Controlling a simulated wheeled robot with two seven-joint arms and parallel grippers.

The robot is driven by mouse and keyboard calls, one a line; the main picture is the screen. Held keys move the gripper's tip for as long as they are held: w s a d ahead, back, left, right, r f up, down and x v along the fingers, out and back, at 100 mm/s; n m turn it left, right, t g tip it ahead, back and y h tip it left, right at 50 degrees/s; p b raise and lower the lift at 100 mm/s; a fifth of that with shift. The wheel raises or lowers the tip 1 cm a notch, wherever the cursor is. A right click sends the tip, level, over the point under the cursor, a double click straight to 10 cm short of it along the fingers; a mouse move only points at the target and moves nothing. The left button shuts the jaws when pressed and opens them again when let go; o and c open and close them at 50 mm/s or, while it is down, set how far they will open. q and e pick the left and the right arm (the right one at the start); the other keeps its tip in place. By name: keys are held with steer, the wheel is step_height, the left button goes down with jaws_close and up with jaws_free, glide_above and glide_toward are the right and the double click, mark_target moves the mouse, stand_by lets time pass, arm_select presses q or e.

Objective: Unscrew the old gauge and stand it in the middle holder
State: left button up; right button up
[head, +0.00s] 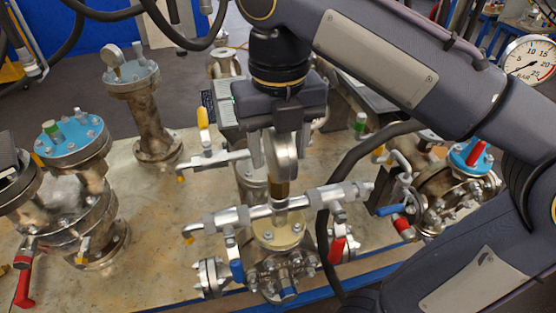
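A round gauge (282,156), seen nearly edge-on, stands upright on a brass stem (280,188) above the silver valve manifold (265,211) at the centre. My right gripper (281,155) points down over it, with one finger on each side of the gauge case. The fingers look spread, with a small gap to the case. The gauge's face is turned away from me. Another gauge (530,60) with a white BAR dial shows at the upper right. I cannot make out the middle holder.
Flanged vessels crowd the bench (150,230): a blue-topped one (72,140) at left, a tall one (135,85) behind, another (465,180) at right. Red and blue valve handles stick out around the manifold. My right arm covers the right side. Bare bench lies left of the manifold.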

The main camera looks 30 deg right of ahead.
step_height(320, 180, up, 7)
steer(key=p, duration=0.3)
steer(key=shift+r, duration=0.1)
steer(key=shift+r+p, duration=0.35)
steer(key=shift+p, duration=0.15)
steer(key=shift+c, duration=0.4)
